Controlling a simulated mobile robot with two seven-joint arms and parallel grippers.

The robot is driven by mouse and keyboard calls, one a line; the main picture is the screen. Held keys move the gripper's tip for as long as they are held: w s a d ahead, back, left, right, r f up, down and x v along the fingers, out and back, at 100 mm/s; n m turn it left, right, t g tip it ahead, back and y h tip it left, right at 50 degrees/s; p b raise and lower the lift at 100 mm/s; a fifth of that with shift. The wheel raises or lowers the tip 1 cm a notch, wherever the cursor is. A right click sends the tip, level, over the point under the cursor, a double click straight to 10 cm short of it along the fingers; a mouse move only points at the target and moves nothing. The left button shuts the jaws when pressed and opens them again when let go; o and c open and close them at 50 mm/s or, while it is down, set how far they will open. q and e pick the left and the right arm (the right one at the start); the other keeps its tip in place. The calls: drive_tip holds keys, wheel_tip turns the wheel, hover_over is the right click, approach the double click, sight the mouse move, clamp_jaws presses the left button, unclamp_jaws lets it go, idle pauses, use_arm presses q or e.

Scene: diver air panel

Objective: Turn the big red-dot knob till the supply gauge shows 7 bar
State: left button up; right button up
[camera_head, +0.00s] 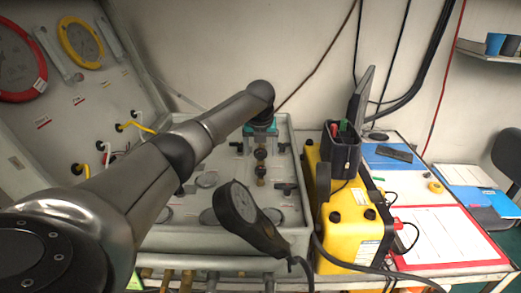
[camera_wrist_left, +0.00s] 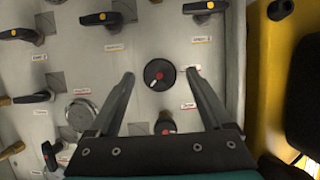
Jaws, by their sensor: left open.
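A round black knob with a red dot and a white pointer mark (camera_wrist_left: 159,74) sits on the grey panel in the left wrist view. My left gripper (camera_wrist_left: 160,76) is open, with one finger on each side of this knob; I cannot tell whether they touch it. My right gripper is not in view.
Several black lever handles (camera_wrist_left: 205,7) stand around the knob. A black handset-like device (camera_head: 243,204) rises in front of the panel. A yellow case (camera_head: 350,225) stands right of it, with a black pen holder (camera_head: 341,150). A clipboard (camera_head: 447,235) lies farther right.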

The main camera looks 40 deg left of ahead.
use_arm(q)
drive_tip(key=shift+f, duration=0.1)
drive_tip(key=shift+c, duration=0.3)
clamp_jaws()
drive_tip(key=shift+a+m+h, duration=0.15)
drive_tip(key=shift+m+h, duration=0.15)
drive_tip(key=shift+m, duration=0.3)
drive_tip(key=shift+a+m+t+h+p, duration=0.1)
drive_tip(key=shift+m+t+h+p, duration=0.3)
drive_tip(key=shift+m, duration=1.3)
drive_tip(key=shift+o, duration=0.3)
unclamp_jaws()
drive_tip(key=shift+s, duration=0.1)
drive_tip(key=v, duration=1.5)
drive_tip(key=shift+r, duration=0.2)
